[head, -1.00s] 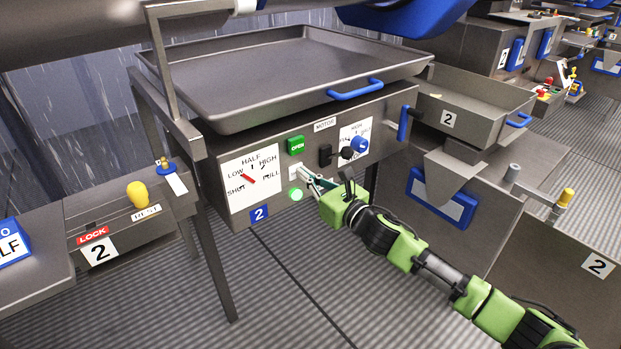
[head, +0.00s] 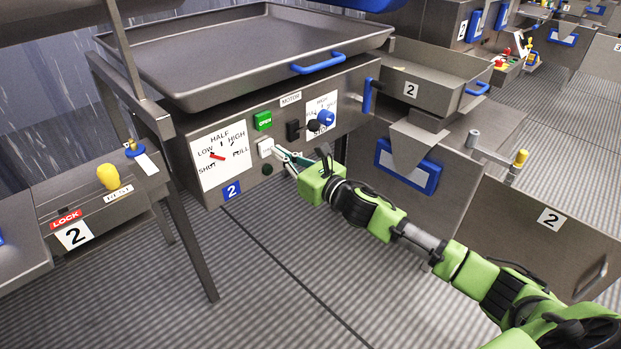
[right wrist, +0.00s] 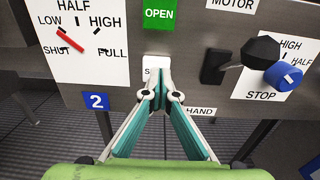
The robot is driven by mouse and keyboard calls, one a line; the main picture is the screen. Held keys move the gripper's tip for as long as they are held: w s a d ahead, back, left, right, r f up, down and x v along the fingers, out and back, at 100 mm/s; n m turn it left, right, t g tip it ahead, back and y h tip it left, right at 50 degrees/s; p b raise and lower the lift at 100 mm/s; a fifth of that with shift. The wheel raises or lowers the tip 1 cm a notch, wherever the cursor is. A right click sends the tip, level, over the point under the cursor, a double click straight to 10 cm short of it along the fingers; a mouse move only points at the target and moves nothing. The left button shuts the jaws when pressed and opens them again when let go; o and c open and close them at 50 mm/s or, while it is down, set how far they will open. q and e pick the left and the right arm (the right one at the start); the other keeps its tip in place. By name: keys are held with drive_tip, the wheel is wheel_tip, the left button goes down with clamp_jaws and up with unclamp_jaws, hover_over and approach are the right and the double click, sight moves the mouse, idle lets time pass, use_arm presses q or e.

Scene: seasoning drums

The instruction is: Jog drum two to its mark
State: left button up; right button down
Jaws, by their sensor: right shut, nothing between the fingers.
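My right gripper (head: 278,151) is shut and empty, with its tips at a white button (head: 265,147) on the control panel numbered 2. In the right wrist view the closed fingertips (right wrist: 156,84) overlap the lower part of this white button (right wrist: 156,64) and hide most of its lettering. I cannot tell whether they touch or press it. The red dial pointer (right wrist: 70,41) lies between LOW and SHUT. I cannot make out the drum's mark. My left gripper is not in view.
Beside the button are a black lever (right wrist: 222,66) and a blue knob (right wrist: 284,75). A wide tray (head: 235,52) with a blue handle (head: 318,63) sits above the panel. A yellow knob (head: 108,176) stands at left. Open striped floor lies below.

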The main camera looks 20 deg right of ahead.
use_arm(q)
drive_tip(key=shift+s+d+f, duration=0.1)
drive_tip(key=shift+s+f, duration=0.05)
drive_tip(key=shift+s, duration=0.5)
use_arm(e)
drive_tip(key=v, duration=1.1)
drive_tip(key=shift+d, duration=0.15)
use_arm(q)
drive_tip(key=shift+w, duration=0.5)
use_arm(e)
drive_tip(key=shift+f, duration=0.15)
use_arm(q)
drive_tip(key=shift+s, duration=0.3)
